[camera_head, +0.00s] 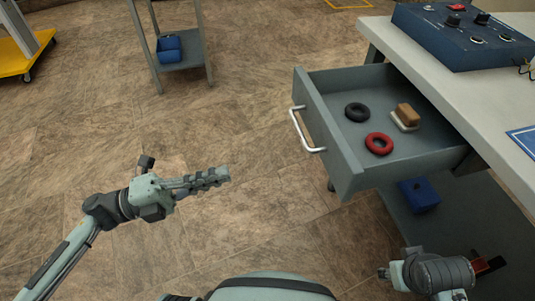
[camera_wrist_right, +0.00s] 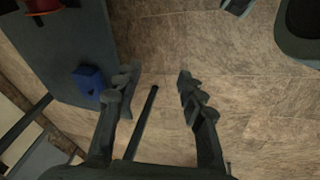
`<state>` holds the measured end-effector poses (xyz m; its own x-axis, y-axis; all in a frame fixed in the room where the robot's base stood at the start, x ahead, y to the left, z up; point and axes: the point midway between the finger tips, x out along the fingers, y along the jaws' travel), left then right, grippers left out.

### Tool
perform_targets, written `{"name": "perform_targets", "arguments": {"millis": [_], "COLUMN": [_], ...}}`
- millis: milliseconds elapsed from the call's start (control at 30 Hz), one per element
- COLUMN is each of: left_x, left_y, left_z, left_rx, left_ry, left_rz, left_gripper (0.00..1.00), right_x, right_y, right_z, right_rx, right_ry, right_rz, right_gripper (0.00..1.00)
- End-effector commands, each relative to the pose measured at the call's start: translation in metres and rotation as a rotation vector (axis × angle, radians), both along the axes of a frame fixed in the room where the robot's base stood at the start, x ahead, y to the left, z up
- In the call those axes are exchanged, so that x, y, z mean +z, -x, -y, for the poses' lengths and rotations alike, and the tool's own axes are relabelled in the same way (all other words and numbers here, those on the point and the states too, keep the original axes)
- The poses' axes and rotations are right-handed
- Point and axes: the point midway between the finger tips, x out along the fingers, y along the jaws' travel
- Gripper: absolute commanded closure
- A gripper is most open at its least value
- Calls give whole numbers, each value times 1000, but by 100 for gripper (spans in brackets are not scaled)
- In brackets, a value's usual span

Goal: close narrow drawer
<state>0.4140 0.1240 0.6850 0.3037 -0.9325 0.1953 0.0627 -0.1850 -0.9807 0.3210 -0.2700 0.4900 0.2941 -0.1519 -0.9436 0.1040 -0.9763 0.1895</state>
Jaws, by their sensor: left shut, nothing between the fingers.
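The narrow drawer (camera_head: 390,165) is pulled well out from under the bench top in the head view. Its silver handle (camera_head: 305,130) is on the front, facing left. In it lie a black ring (camera_head: 357,112), a red ring (camera_head: 379,143) and a brown and white block (camera_head: 406,116). My left gripper (camera_head: 222,175) is shut and empty, left of the drawer front and apart from it. My right arm shows at the lower right of the head view. In the right wrist view my right gripper (camera_wrist_right: 157,82) is open, with nothing between its fingers.
The workbench (camera_head: 470,85) carries a blue control box (camera_head: 465,35). A blue bin (camera_head: 419,195) sits on the lower shelf below the drawer and shows in the right wrist view (camera_wrist_right: 90,82). A grey stand (camera_head: 180,55) and a yellow cart (camera_head: 18,60) stand further back. Floor left of the drawer is clear.

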Motion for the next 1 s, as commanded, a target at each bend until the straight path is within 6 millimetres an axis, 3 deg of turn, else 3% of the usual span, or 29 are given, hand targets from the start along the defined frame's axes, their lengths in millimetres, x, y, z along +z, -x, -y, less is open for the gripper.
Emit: {"name": "perform_targets", "arguments": {"millis": [167, 633, 800, 1000], "left_x": [6, 25, 27, 26], "left_y": [-6, -34, -40, -42], "left_z": [18, 107, 124, 129], "left_rx": [2, 0, 0, -1], "left_ry": [6, 4, 2, 0], "left_rz": [0, -1, -4, -3], "left_gripper": [100, 100, 100, 100], "right_x": [-2, -41, -51, -54], "right_y": [-1, -8, -8, -8], "right_z": [1, 0, -1, -1], "right_rx": [0, 3, 4, 5], "right_ry": [-2, -20, -25, -27], "right_rz": [-3, -20, -24, -23], "right_gripper": [60, 60, 60, 60]}}
